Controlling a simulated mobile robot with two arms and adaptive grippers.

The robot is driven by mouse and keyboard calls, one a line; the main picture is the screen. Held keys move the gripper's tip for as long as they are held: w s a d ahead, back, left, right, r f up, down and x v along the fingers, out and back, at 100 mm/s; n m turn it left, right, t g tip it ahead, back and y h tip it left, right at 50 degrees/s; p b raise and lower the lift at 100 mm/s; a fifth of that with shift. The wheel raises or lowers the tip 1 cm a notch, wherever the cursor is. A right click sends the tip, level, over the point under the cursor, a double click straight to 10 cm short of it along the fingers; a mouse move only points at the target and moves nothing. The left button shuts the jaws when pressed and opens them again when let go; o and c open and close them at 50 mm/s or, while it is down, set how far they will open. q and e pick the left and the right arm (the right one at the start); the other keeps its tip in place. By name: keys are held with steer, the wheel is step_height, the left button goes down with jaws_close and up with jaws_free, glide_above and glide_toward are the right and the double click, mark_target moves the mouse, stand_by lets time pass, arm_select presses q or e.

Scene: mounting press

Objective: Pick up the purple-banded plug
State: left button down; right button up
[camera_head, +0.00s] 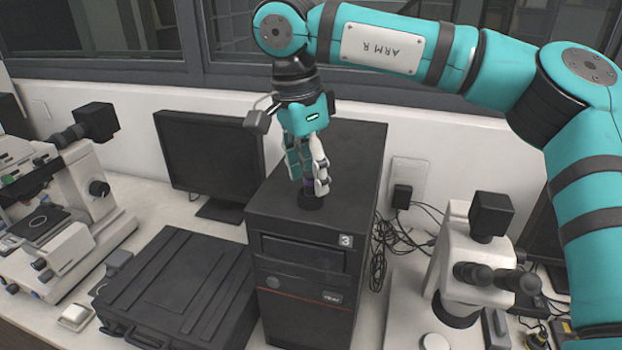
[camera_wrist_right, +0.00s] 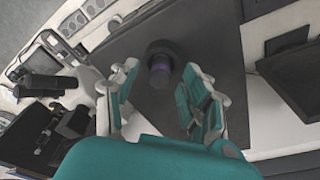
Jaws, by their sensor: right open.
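The purple-banded plug (camera_wrist_right: 160,66) is a dark, round piece with a purple band. It stands on the black computer tower (camera_head: 345,160) and shows between and just beyond my right fingers in the right wrist view. In the head view its dark base (camera_head: 310,201) shows under the fingertips, and the fingers hide most of the rest. My right gripper (camera_head: 309,186) points down over the tower top, with its fingers apart on either side of the plug; it also shows in the right wrist view (camera_wrist_right: 160,100). My left gripper is in neither view.
A monitor (camera_head: 212,155) stands left of the tower, and a black case (camera_head: 175,290) lies in front of it. Microscopes stand at the far left (camera_head: 65,200) and at the right (camera_head: 465,255). Cables (camera_head: 390,245) hang beside the tower's right side.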

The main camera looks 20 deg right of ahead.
steer(key=shift+d+f, duration=0.1)
steer(key=shift+f, duration=0.3)
steer(key=shift+c, duration=0.4)
jaws_close()
steer(key=shift+r, duration=0.15)
